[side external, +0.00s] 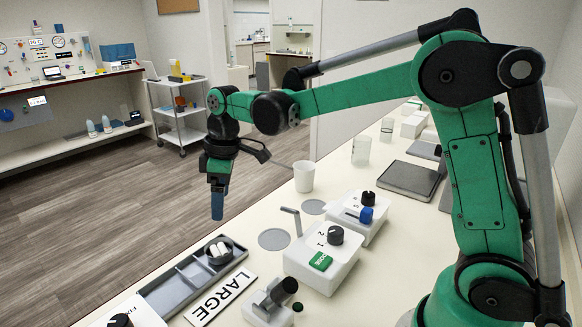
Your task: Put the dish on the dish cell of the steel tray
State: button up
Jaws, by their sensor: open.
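The steel tray (172,292) is a long grey tray with several cells, lying along the counter's left edge. A round dark dish (231,258) holding white pieces sits at its far right end and appears to be in the end cell. My gripper (217,214) has blue fingers pointing down. It is above the dish in the picture, apart from it, with nothing seen in it. The fingers overlap in this view, so the gap between them is hidden.
A sign reading LARGE (221,300) lies beside the tray. White boxes with black knobs (323,262), a bent metal rod (292,219), a white cup (303,177) and a glass beaker (361,151) stand to the right. A grey disc (273,239) lies on clear counter.

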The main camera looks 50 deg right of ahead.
jog(key=s+d+r+m+t+h, duration=0.1)
jog(key=s+m+t, duration=0.4)
jog(key=s, duration=0.8)
jog(key=shift+s+d+r+m+t, duration=0.2)
jog(key=shift+d+m+t, duration=0.35)
jog(key=shift+m, duration=1.15)
jog(key=shift+d, duration=0.15)
